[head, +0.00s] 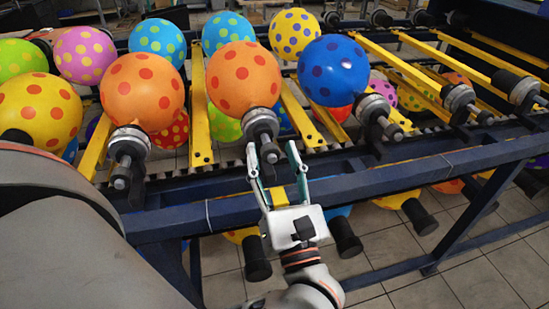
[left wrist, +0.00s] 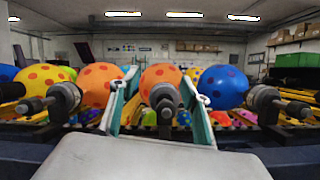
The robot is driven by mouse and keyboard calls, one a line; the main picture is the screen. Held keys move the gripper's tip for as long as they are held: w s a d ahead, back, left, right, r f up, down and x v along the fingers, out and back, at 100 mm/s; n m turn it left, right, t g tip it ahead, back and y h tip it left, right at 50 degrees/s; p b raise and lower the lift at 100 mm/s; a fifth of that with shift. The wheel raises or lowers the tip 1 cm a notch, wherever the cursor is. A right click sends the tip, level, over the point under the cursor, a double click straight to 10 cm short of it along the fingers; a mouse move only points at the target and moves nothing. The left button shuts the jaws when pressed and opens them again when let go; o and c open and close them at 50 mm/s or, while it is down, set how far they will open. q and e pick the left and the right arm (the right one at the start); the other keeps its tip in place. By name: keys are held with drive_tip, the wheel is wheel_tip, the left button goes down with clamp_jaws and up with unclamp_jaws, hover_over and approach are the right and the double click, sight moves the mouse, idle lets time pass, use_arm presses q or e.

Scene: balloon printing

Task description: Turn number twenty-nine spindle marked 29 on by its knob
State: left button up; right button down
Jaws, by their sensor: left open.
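A spindle (head: 260,123) with an orange, red-dotted balloon (head: 243,80) behind it points toward me from the rack. Its dark end knob (head: 269,153) lies between the fingertips of my left gripper (head: 271,156) in the head view. The left wrist view shows the same spindle (left wrist: 165,100) centred between the two teal-and-white fingers of the left gripper (left wrist: 162,88). The gripper is open, with a gap visible on both sides of the spindle. I cannot read a number 29 on any spindle. My right gripper is not in view.
Neighbouring spindles stand close on the left (head: 128,147) and right (head: 374,106), with an orange and a blue balloon (head: 333,70). A dark blue rail (head: 400,180) runs across in front, below the spindles. More balloons hang under it. Tiled floor (head: 470,270) is clear at lower right.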

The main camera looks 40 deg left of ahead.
sight(273, 160)
use_arm(q)
drive_tip(key=f+n+g+h, duration=0.1)
drive_tip(key=f, duration=0.1)
drive_tip(key=w+f+n+h, duration=0.1)
drive_tip(key=f, duration=0.1)
drive_tip(key=f+n+g+h, duration=0.1)
drive_tip(key=f+n, duration=0.1)
drive_tip(key=shift+w+d+f+g+b, duration=0.15)
drive_tip(key=shift+d+g+b, duration=0.15)
drive_tip(key=shift+d+b, duration=0.1)
drive_tip(key=shift+w+a+f, duration=0.1)
drive_tip(key=shift+w+a, duration=0.05)
drive_tip(key=x, duration=0.7)
drive_tip(key=shift+w+a+f, duration=0.1)
drive_tip(key=c, duration=1.1)
